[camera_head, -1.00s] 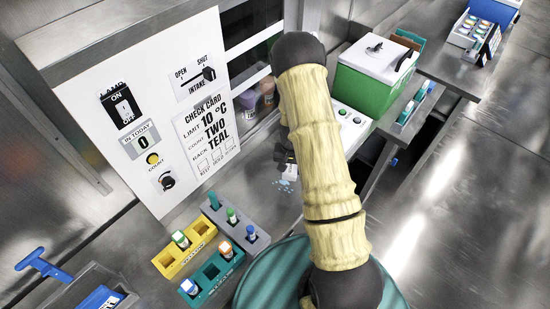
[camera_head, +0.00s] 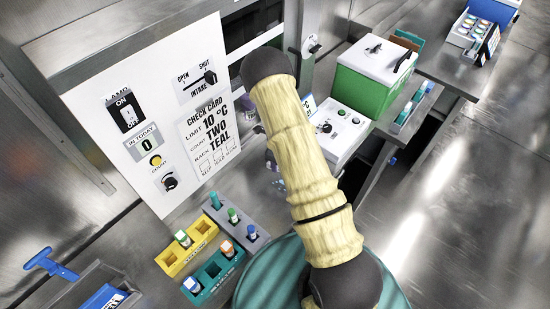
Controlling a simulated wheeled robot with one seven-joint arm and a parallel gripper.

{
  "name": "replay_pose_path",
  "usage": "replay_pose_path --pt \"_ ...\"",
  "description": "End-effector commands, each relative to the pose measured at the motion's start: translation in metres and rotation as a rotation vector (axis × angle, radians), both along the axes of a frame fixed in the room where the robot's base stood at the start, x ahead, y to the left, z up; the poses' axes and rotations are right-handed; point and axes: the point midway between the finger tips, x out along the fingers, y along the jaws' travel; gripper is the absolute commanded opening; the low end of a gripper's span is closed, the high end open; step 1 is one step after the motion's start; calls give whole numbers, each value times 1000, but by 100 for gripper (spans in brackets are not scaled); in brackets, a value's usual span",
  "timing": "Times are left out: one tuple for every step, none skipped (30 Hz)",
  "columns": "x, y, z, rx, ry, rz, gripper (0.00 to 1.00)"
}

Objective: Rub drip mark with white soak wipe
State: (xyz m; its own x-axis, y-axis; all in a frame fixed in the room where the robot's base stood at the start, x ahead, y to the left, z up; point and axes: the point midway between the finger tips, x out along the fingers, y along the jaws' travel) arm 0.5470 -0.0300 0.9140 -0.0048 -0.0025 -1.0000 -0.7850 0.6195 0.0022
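The drip mark (camera_head: 279,184) is a small patch of pale blue spots on the steel bench, partly hidden by my arm. My gripper (camera_head: 271,160) is a dark shape just above the mark at the left edge of my arm. It is mostly hidden behind the arm, so its fingers cannot be made out. I cannot make out the white soak wipe in this view; whether it is in the gripper is hidden.
A white panel (camera_head: 150,100) with switches and a check card stands left of my arm. Yellow (camera_head: 172,262), teal (camera_head: 212,283) and grey (camera_head: 240,229) vial racks sit in front. A green box (camera_head: 365,85) and white control box (camera_head: 338,128) stand right.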

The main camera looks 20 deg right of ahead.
Motion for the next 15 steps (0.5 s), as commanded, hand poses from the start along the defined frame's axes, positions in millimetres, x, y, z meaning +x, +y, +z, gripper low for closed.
replay_pose_path --pt "2 2 1 -1 -1 -72 27" --pt "3 3 1 0 -2 -117 27" --pt "5 5 1 0 -3 -171 27" --pt "6 6 1 0 -4 -207 27" --pt "6 7 0 1 -4 -237 27" --pt "7 7 0 1 -4 -271 27" --pt "7 8 0 1 -4 -290 27" --pt "8 8 0 1 -4 -305 27" --pt "8 8 0 1 -4 -317 27" --pt "8 8 0 2 -3 -322 27" --pt "8 8 0 2 -3 -325 27" --pt "8 8 0 2 -5 -326 27" --pt "8 8 0 2 -5 -325 27" --pt "8 8 0 2 -5 -325 27" --pt "8 8 0 2 -5 -324 27"
